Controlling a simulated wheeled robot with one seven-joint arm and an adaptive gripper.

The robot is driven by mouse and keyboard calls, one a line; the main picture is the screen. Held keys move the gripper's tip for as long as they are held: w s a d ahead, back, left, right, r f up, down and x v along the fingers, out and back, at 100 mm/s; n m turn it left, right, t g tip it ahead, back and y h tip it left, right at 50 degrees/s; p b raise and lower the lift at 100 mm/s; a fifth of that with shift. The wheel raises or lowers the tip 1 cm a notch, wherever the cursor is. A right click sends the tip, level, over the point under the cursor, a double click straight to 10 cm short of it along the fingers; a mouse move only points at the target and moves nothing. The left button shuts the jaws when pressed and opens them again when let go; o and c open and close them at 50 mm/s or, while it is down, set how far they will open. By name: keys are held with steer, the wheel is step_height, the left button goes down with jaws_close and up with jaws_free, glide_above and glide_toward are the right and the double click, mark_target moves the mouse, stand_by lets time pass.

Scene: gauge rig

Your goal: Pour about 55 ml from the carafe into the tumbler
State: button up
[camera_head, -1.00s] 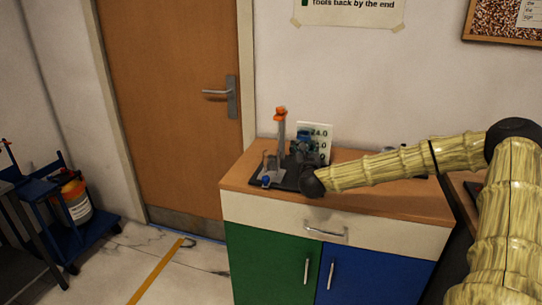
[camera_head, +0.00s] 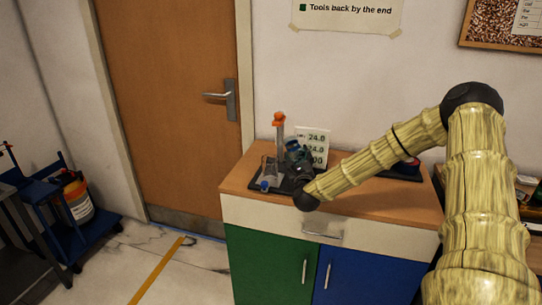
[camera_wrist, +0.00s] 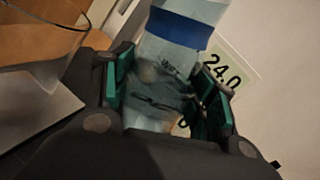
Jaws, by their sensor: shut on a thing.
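My gripper (camera_wrist: 165,90) is shut on the carafe (camera_wrist: 180,50), a clear, bluish vessel with a dark blue band. The carafe also shows in the head view (camera_head: 296,152), where it leans left, towards the tumbler. The clear tumbler (camera_head: 269,167) stands left of my gripper on the black tray (camera_head: 290,188). Its rim and side show large at the upper left of the wrist view (camera_wrist: 45,45). Both vessels' liquid levels are too unclear to read, and no stream is visible. My wrist partly hides the tray.
An orange-topped post (camera_head: 279,130) stands behind the tumbler. A white card with numbers including 24.0 (camera_head: 316,145) stands behind the carafe. A small blue knob (camera_head: 264,185) is at the tray's front. The wooden cabinet top (camera_head: 350,200) has free room at front right.

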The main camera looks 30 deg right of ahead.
mark_target(299, 154)
steer(key=shift+w+a+r+n, duration=0.1)
steer(key=shift+a+r+n, duration=0.1)
steer(key=shift+r+n, duration=0.25)
steer(key=shift+n+t, duration=0.4)
steer(key=shift+n, duration=0.55)
steer(key=r+p, duration=0.2)
steer(key=a+r+p, duration=0.1)
steer(key=r+p, duration=0.1)
steer(key=p, duration=0.1)
steer(key=shift+w+r, duration=0.1)
steer(key=shift+r, duration=0.1)
steer(key=shift+n+p, duration=0.3)
steer(key=shift+d+f+n+y+p, duration=0.2)
steer(key=shift+n+y+p, duration=0.1)
steer(key=shift+n+p, duration=0.45)
step_height(299, 154, down, 3)
steer(key=shift+d+f+n+t+b, duration=0.2)
steer(key=shift+n+t+b, duration=0.1)
steer(key=shift+n+b, duration=0.5)
steer(key=shift+r+n+p, duration=0.55)
steer(key=shift+n+p, duration=0.1)
steer(key=shift+p, duration=0.4)
steer(key=shift+s+r+n+t+y, duration=0.2)
steer(key=shift+n+t+y, duration=0.1)
steer(key=shift+n+t, duration=0.15)
steer(key=shift+d+n+p, duration=0.1)
steer(key=shift+n+p, duration=0.25)
steer(key=shift+p, duration=0.1)
steer(key=shift+w+r, duration=0.1)
